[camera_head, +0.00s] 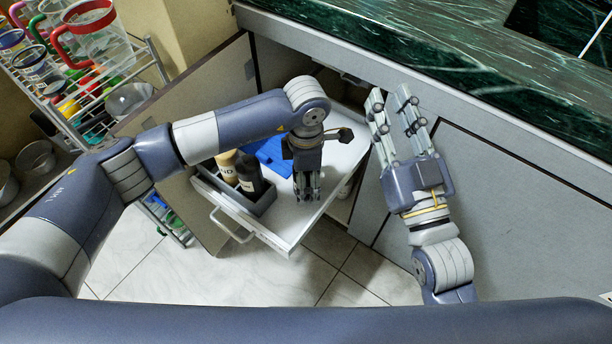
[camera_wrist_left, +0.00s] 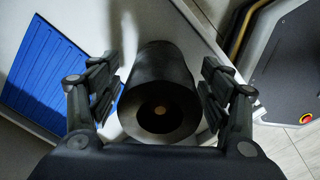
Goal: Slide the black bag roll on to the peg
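The black bag roll (camera_wrist_left: 158,85) shows in the left wrist view as a dark cylinder on the white drawer surface, its round end with a central hole facing the camera. A small brownish spot shows inside the hole; I cannot tell what it is. My left gripper (camera_head: 307,197) points down over the drawer in the head view. In the wrist view its fingers (camera_wrist_left: 160,85) are spread on either side of the roll, with narrow gaps. The head view hides the roll. My right gripper (camera_head: 393,92) is open and empty by the counter front. I cannot identify the peg.
The white pull-out drawer (camera_head: 286,236) holds a blue ribbed mat (camera_wrist_left: 45,75) and a grey caddy (camera_head: 262,203) with a tan and a black bottle. An open cabinet door, a green marble counter (camera_head: 420,60) and a rack of jugs (camera_head: 95,40) surround it.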

